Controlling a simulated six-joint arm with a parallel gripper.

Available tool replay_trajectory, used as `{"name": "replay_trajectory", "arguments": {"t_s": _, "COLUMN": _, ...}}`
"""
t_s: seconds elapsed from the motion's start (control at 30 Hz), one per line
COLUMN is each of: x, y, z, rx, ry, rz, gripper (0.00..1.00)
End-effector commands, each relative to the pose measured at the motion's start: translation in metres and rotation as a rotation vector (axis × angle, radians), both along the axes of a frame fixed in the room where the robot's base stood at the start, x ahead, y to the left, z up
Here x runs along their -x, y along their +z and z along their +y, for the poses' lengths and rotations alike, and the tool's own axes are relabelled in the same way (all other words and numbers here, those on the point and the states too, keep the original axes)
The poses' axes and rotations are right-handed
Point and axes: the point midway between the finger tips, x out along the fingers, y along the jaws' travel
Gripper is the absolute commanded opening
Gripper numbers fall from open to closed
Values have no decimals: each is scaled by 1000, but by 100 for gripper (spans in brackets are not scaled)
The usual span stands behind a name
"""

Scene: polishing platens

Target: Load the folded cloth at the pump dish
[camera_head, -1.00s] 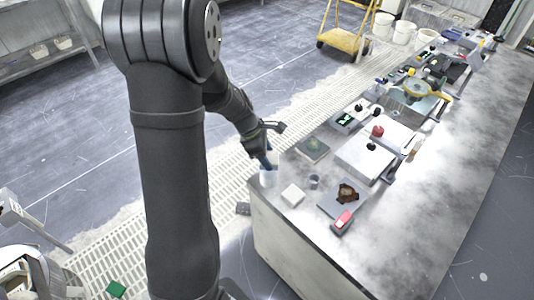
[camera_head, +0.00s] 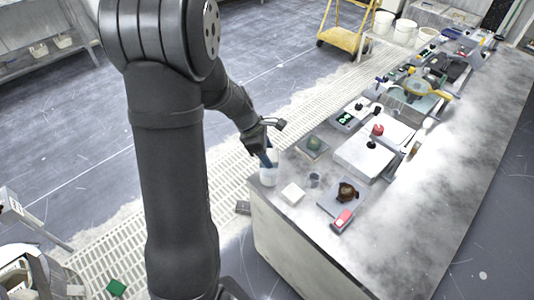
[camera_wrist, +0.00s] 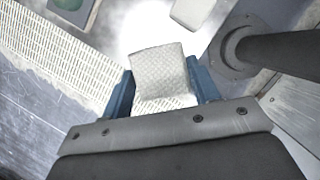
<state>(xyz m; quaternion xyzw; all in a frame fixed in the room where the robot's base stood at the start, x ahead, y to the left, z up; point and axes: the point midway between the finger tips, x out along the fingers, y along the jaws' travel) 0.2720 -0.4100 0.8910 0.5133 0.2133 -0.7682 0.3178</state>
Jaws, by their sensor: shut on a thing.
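My gripper (camera_wrist: 163,92) has blue fingers, shut on a white folded cloth (camera_wrist: 160,70) with a quilted texture. The cloth stands out beyond the fingertips in the wrist view. In the head view my gripper (camera_head: 267,158) points down at a whitish round container (camera_head: 269,178) on the near left corner of the bench, which may be the pump dish. In the wrist view a bright white round surface (camera_wrist: 140,38) lies behind the cloth. I cannot tell whether the cloth touches it. The cloth is not clear in the head view.
A dark plate with a green disc (camera_head: 314,144) lies behind. A brown lump (camera_head: 347,192) and a red-and-white item (camera_head: 342,219) are farther right.

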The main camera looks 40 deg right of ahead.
Motion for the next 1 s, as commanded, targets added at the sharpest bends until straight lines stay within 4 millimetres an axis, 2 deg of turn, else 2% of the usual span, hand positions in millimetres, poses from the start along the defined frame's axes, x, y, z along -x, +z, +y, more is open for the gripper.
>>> {"name": "replay_trajectory", "arguments": {"t_s": 0.7, "x": -1, "y": 57, "z": 0, "rx": 2, "ry": -1, "rz": -3, "gripper": 37}}
{"name": "replay_trajectory", "arguments": {"t_s": 1.0, "x": 0, "y": 61, "z": 0, "rx": 0, "ry": -1, "rz": -2, "gripper": 37}}
